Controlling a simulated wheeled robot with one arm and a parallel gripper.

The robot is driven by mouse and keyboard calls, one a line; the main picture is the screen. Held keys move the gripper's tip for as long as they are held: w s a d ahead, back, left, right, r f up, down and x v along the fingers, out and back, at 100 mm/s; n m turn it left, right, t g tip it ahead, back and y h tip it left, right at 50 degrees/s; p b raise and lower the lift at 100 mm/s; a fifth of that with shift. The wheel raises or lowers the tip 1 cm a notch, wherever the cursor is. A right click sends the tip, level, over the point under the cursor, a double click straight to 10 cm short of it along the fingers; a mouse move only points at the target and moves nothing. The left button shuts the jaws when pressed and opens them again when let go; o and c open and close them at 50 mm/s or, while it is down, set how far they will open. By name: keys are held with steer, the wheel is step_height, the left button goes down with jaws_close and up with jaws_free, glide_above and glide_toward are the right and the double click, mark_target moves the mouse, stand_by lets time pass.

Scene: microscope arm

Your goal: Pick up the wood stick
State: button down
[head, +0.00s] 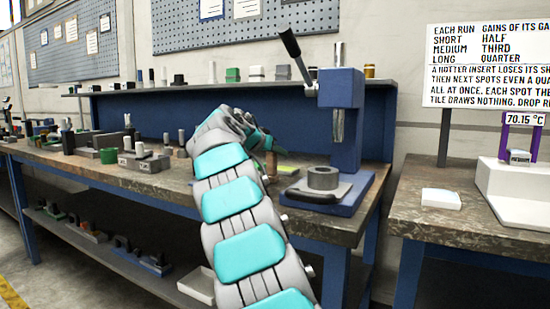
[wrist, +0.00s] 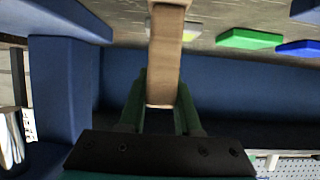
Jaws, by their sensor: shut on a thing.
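The wood stick (wrist: 165,60) is a light brown bar in the wrist view. It stands between the two green fingers of my gripper (wrist: 161,88), which are shut on it near one end. I cannot tell whether the stick touches the bench.
A blue lever press (head: 346,120) stands on the workbench (head: 150,188) just right of my gripper. Small blocks and parts lie to the left. A blue back shelf (head: 170,110) runs behind. A second bench on the right holds a white device (head: 515,188) and a white block (head: 440,198).

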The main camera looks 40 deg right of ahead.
step_height(320, 180, up, 10)
steer(key=p, duration=0.4)
steer(key=shift+p, duration=0.3)
steer(key=shift+f, duration=0.1)
stand_by(0.5)
